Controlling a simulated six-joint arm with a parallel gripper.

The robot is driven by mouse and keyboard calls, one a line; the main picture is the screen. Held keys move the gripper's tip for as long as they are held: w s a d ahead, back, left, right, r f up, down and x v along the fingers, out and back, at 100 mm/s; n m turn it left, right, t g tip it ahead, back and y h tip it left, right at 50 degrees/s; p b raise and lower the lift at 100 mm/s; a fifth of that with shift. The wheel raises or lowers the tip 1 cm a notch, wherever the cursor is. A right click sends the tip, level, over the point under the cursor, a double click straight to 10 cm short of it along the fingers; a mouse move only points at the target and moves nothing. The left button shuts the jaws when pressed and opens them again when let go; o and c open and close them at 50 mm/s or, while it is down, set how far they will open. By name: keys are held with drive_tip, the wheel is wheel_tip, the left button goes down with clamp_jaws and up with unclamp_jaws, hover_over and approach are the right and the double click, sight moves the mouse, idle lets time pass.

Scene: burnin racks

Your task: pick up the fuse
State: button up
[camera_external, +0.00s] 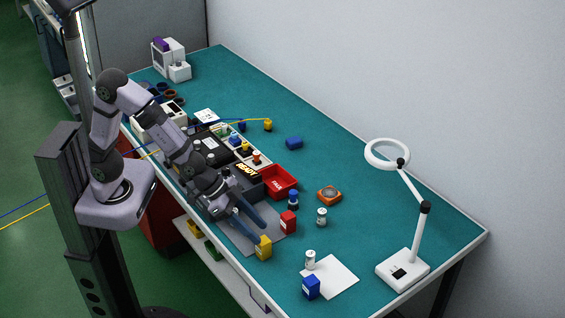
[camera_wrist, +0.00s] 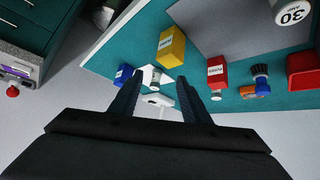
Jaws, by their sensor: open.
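No thing in view is clearly marked as the fuse. Small pale cylinders that could be it stand on the teal bench: one on a white sheet (camera_external: 339,278) is the front pale cylinder (camera_external: 310,260), and the other is the rear pale cylinder (camera_external: 322,218). In the wrist view one pale cylinder (camera_wrist: 155,77) shows between the fingers, beyond them. A white round thing marked 30 (camera_wrist: 292,12) lies at the top right there. My gripper (camera_external: 262,237) is open and empty, with dark fingers above the bench's front side near the yellow box (camera_external: 264,250).
A red box (camera_external: 288,223), a blue box (camera_external: 311,288) and a dark blue-topped item (camera_external: 293,201) stand close by. The back right bench is mostly clear.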

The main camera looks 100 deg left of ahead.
drive_tip(key=w+d+r+t, duration=0.15)
drive_tip(key=w+t, duration=0.35)
drive_tip(key=w, duration=0.5)
approach(311, 257)
drive_tip(key=w+f, duration=0.2)
drive_tip(key=shift+w+a+f+y+b, duration=0.1)
drive_tip(key=shift+a+f+y+b, duration=0.2)
drive_tip(key=shift+f+y, duration=0.1)
drive_tip(key=shift+p+x, duration=0.35)
drive_tip(key=shift+x, duration=0.7)
drive_tip(key=shift+w+r, duration=0.1)
drive_tip(key=shift+w, duration=0.05)
drive_tip(key=p+x, duration=0.2)
drive_tip(key=x, duration=0.1)
drive_tip(key=shift+w+a, duration=0.1)
drive_tip(key=shift+w, duration=0.05)
drive_tip(key=shift+x, duration=0.8)
clamp_jaws()
